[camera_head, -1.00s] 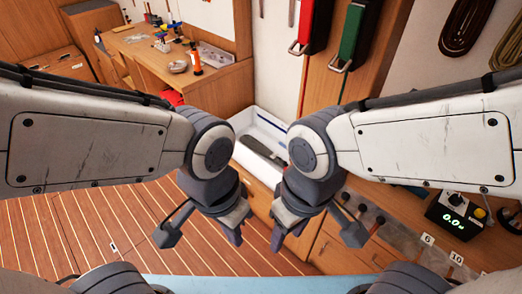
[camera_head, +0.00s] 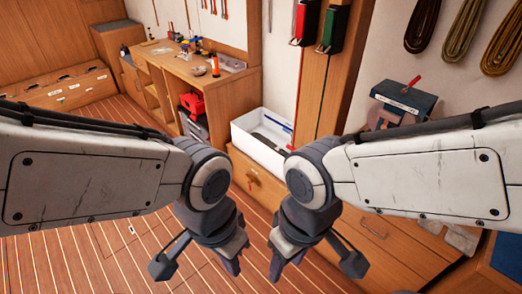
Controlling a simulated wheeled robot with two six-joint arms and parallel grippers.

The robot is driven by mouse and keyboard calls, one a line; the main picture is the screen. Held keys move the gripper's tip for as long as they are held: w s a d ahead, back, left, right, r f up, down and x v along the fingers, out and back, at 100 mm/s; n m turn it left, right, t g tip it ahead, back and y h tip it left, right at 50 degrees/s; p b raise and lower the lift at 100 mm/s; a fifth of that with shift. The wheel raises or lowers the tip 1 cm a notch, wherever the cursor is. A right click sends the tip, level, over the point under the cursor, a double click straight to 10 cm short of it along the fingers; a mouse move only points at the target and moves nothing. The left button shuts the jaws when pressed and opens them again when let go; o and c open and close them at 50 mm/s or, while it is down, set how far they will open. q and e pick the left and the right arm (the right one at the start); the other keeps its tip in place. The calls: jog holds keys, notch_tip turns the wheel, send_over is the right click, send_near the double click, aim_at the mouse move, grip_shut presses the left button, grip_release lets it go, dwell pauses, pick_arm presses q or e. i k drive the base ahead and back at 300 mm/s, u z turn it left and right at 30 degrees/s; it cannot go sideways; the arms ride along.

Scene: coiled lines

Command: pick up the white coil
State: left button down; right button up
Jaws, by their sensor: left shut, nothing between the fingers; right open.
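I cannot make out a white coil for certain. A small pale round thing (camera_head: 199,71) lies on the workbench at the upper left, too small to identify. Dark brown (camera_head: 421,25), olive (camera_head: 463,28) and tan-brown (camera_head: 503,52) coils hang on the wall at the upper right. My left gripper (camera_head: 232,262) is shut and empty, low in the middle of the view. My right gripper (camera_head: 287,266) is open and empty just right of it. Both are far from the hanging coils.
A white bin (camera_head: 243,139) holding a dark flat thing stands on the wooden cabinet (camera_head: 262,192) beyond my grippers. A blue-grey box (camera_head: 404,100) is at right. Red (camera_head: 306,22) and green (camera_head: 331,28) holders hang on a post. Plank floor (camera_head: 90,245) is open at left.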

aim_at(278, 149)
jog(key=u, duration=0.45)
jog(key=i, duration=2.85)
jog(key=z, duration=0.4)
